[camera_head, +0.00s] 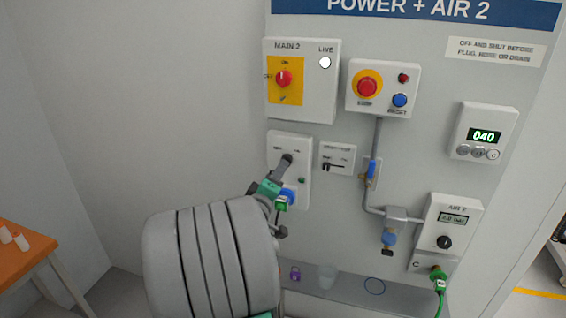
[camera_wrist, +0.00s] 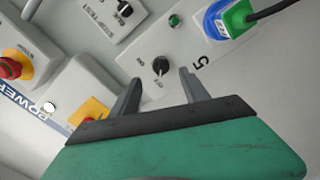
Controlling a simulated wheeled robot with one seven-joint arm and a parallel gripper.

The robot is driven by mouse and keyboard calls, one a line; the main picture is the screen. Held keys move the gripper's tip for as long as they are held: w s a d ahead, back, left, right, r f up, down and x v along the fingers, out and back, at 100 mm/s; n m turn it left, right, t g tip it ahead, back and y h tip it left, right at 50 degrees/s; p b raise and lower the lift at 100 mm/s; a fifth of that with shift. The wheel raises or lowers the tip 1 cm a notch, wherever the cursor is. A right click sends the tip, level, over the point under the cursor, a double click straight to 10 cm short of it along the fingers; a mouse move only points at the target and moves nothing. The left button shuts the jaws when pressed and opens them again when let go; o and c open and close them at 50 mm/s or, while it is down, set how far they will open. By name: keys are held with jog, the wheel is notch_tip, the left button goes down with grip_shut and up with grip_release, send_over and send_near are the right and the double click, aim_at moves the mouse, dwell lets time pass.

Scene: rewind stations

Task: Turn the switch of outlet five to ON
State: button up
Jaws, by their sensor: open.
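The outlet five panel (camera_head: 304,143) is the white box below MAIN 2. In the wrist view it bears a black rotary switch (camera_wrist: 160,66), a dark green lamp (camera_wrist: 173,20), the number 5 and a blue socket (camera_wrist: 214,22) with a green plug (camera_wrist: 238,17) in it. The switch's light mark points toward the lower of two small labels, which are too blurred to read. My gripper (camera_wrist: 160,80) is open, its two fingers on either side of the line to the switch, just short of it in the picture.
MAIN 2 (camera_head: 316,85) with its red-and-yellow switch is above. The stop and reset box (camera_head: 384,105) is upper right. A small slider box (camera_head: 337,160) and a blue-handled valve (camera_head: 371,170) stand close on the right. A shelf with a cup (camera_head: 327,275) is below.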

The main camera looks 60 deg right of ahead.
jog(key=w+d+p, duration=0.1)
jog(key=d, duration=0.5)
jog(key=shift+d+p, duration=0.35)
jog(key=shift+w, duration=0.1)
grip_shut()
jog(key=shift+f, duration=0.1)
